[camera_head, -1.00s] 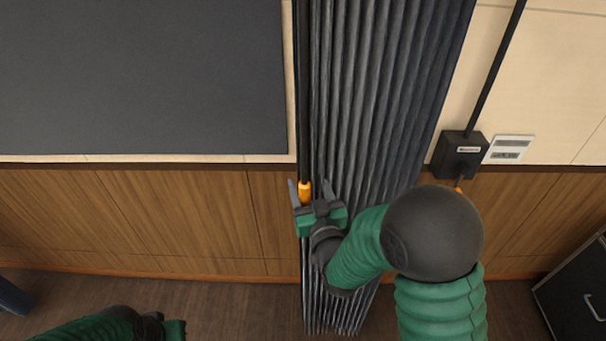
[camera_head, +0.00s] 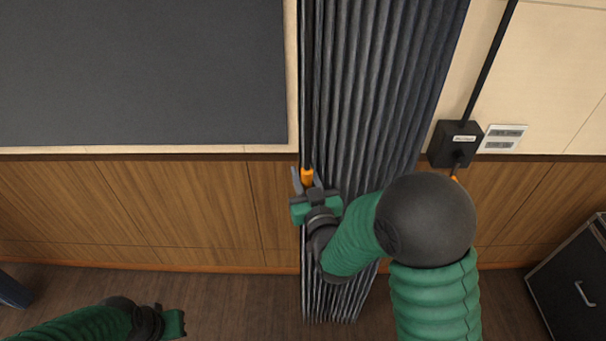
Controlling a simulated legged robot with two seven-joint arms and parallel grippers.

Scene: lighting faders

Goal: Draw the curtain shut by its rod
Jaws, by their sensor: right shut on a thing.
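A grey pleated curtain (camera_head: 385,90) hangs bunched just right of the dark wall panel, its hem near the floor. A black rod (camera_head: 306,90) runs down its left edge and ends in an orange tip (camera_head: 307,178). My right gripper (camera_head: 307,182) is shut on the rod at this orange tip, with a finger on each side. My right forearm hides part of the lower curtain. My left gripper (camera_head: 175,323) is low at the left, away from the curtain; its fingers do not show clearly.
A dark panel (camera_head: 140,75) covers the wall left of the rod, above wood panelling (camera_head: 130,205). A black box (camera_head: 455,143) with a cable and a white wall plate (camera_head: 503,139) are right of the curtain. A black case (camera_head: 575,285) stands at the lower right.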

